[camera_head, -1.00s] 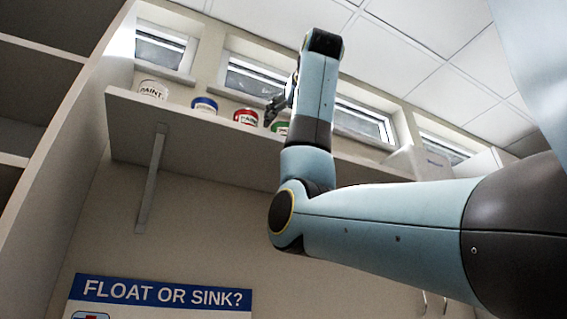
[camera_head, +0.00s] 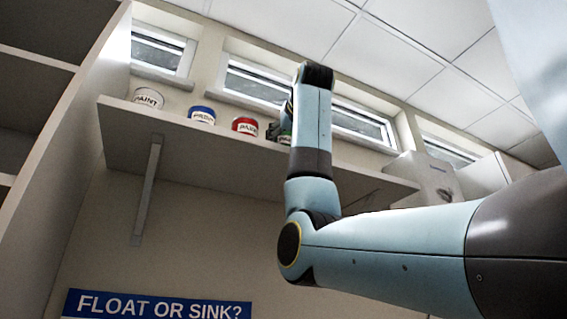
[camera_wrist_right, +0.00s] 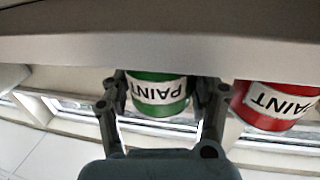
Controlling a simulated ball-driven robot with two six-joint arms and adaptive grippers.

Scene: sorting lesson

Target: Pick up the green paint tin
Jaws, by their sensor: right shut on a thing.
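The green paint tin (camera_wrist_right: 160,92) with a white PAINT label sits between the two dark fingers of my right gripper (camera_wrist_right: 160,105) in the right wrist view, which is upside down. The fingers are shut on its sides. In the head view my right gripper (camera_head: 276,131) is at the shelf, and the green tin (camera_head: 285,138) is mostly hidden by my right arm. The shelf edge hides the tin's base, so I cannot tell whether it touches the shelf. My left gripper is not in view.
The red tin (camera_head: 245,126) stands close beside the green one and shows in the wrist view (camera_wrist_right: 275,104). Blue (camera_head: 202,115) and white (camera_head: 148,98) tins stand further left on the shelf (camera_head: 190,148). Windows are behind; a white box (camera_head: 426,178) is to the right.

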